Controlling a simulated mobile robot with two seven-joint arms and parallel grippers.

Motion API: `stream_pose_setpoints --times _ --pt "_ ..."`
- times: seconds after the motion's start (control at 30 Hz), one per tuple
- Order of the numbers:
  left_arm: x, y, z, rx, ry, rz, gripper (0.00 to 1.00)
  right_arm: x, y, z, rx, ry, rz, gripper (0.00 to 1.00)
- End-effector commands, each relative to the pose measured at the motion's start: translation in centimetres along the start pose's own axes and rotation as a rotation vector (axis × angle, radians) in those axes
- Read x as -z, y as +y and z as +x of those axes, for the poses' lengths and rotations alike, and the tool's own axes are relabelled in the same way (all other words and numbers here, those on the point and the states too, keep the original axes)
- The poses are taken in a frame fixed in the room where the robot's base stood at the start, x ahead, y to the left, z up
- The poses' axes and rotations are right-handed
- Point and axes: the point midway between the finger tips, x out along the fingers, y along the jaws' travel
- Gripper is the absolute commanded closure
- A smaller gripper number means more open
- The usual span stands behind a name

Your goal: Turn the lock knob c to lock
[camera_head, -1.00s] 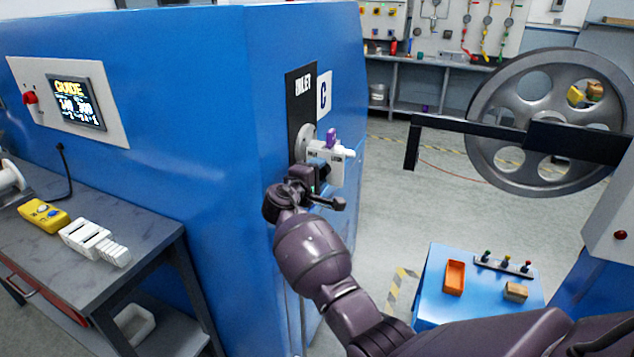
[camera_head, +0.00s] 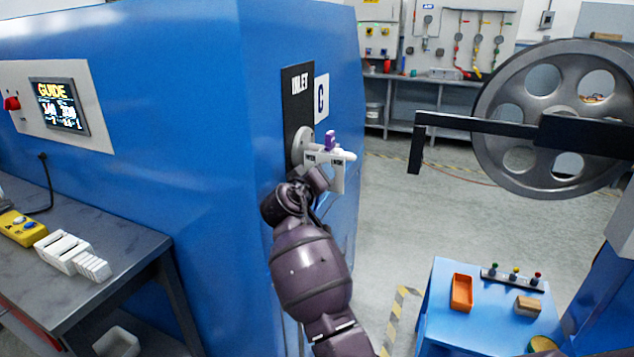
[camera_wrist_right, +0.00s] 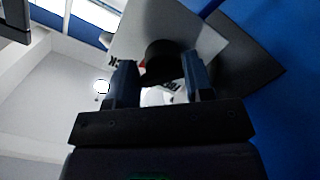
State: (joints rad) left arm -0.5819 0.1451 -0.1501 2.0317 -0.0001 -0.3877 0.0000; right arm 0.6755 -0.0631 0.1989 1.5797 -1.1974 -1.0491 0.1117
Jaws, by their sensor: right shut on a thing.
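The lock knob c is a dark round knob (camera_wrist_right: 162,58) with a small red mark at its edge in the right wrist view. It sits between the two fingers of my right gripper (camera_wrist_right: 160,82), which is shut on it. In the head view my right gripper (camera_head: 314,180) is just below the pale lettered bracket (camera_head: 326,159) at the panel marked INLET (camera_head: 299,100) and C. The gripper hides the knob there. A purple piece (camera_head: 330,140) stands on top of the bracket. My left gripper is not in view.
A tall blue cabinet wall (camera_head: 200,130) is close on the left of my right arm. A large grey wheel (camera_head: 550,115) with a black bar (camera_head: 480,122) is at the right. A blue stand (camera_head: 480,320) is at the lower right. Open floor lies between.

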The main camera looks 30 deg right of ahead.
Motion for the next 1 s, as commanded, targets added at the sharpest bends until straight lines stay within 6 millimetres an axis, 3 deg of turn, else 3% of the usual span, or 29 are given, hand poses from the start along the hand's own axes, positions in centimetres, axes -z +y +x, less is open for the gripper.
stream_pose_setpoints --times 0.03,0.4,0.9,0.93,1.0 --pt "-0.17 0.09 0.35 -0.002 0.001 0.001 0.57 -1.00 -1.19 -0.04 0.019 -0.013 0.017 0.76" --pt "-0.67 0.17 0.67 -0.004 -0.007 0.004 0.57 -0.67 -1.01 -0.12 0.031 -0.002 0.148 0.76" --pt "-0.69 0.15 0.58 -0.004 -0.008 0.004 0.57 -0.40 -0.84 -0.17 0.031 0.004 0.164 0.76" --pt "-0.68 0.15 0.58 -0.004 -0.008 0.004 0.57 -0.38 -0.83 -0.18 0.031 0.004 0.164 0.48" --pt "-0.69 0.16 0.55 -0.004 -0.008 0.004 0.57 -0.35 -0.76 -0.16 0.030 0.005 0.164 0.37"
